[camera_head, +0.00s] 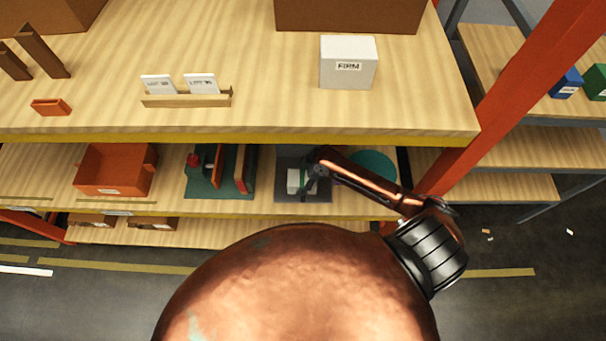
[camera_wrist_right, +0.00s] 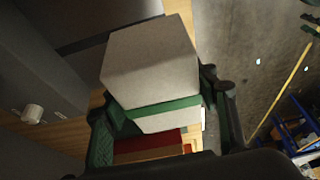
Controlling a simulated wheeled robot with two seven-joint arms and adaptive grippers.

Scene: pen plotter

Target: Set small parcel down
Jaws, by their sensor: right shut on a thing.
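The small parcel, a whitish box (camera_head: 295,182), shows in the head view over a dark grey mat (camera_head: 290,197) on the lower shelf. In the right wrist view the parcel (camera_wrist_right: 150,62) is a pale box with a green band, held between the fingers. My right gripper (camera_head: 309,179) is shut on it, and the gripper (camera_wrist_right: 160,122) also shows at the bottom of the wrist view. I cannot tell whether the parcel touches the mat. My left gripper is not in view.
An orange bin (camera_head: 115,170) and a green rack (camera_head: 205,188) with upright items stand left of the mat. A teal round thing (camera_head: 375,165) lies right, partly behind my arm. The upper shelf (camera_head: 270,110) overhangs, carrying a white FIRM box (camera_head: 348,75). An orange post (camera_head: 500,90) stands right.

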